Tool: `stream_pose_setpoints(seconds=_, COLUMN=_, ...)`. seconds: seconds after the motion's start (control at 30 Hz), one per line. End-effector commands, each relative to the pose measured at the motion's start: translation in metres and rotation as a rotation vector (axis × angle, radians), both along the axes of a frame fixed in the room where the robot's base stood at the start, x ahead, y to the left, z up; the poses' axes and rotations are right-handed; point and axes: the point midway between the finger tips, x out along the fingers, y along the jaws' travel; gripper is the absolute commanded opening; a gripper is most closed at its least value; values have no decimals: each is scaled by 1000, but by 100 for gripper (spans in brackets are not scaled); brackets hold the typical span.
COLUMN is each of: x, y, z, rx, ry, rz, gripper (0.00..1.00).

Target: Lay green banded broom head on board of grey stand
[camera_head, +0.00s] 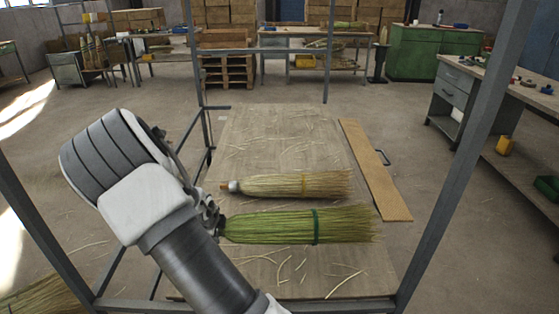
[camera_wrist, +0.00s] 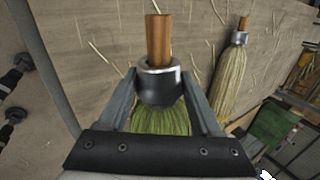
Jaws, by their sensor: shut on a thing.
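The green banded broom head (camera_head: 275,228) points its bristles to the right in the head view, with a green band around them. In the wrist view its short wooden handle stub (camera_wrist: 159,38), metal collar and green bristles (camera_wrist: 160,121) show between my fingers. My gripper (camera_wrist: 160,88) is shut on the collar. In the head view my gripper (camera_head: 213,219) is partly hidden by my arm. The broom head is over the near part of the wooden board (camera_head: 275,135) of the grey stand. I cannot tell whether it touches the board.
A straw-coloured broom head (camera_head: 300,185) lies on the board just beyond the green one, roughly parallel. Loose straws are scattered on the board. Grey posts (camera_head: 455,180) rise at the stand's corners. A narrow plank (camera_head: 372,165) lies along the right side. The board's far part is clear of broom heads.

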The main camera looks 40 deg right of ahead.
Motion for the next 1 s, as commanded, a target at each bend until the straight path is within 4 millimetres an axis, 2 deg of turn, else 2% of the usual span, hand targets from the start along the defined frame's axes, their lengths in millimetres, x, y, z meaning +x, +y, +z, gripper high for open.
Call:
stream_pose_setpoints(seconds=0.17, x=5, y=-3, z=0, rx=-2, ry=-2, rz=-43, gripper=0)
stream_pose_setpoints(seconds=0.27, x=8, y=-13, z=1, rx=-1, ry=-1, rz=-56, gripper=0)
stream_pose_setpoints(seconds=0.37, x=15, y=-32, z=1, rx=-6, ry=2, rz=-59, gripper=0)
stream_pose_setpoints(seconds=0.6, x=31, y=-93, z=1, rx=-15, ry=8, rz=-63, gripper=0)
stream_pose_setpoints(seconds=0.73, x=36, y=-117, z=2, rx=-21, ry=8, rz=-63, gripper=0)
stream_pose_setpoints(seconds=0.87, x=40, y=-126, z=0, rx=-24, ry=10, rz=-61, gripper=0)
stream_pose_setpoints(seconds=1.0, x=53, y=-113, z=-14, rx=-26, ry=13, rz=-55, gripper=0)
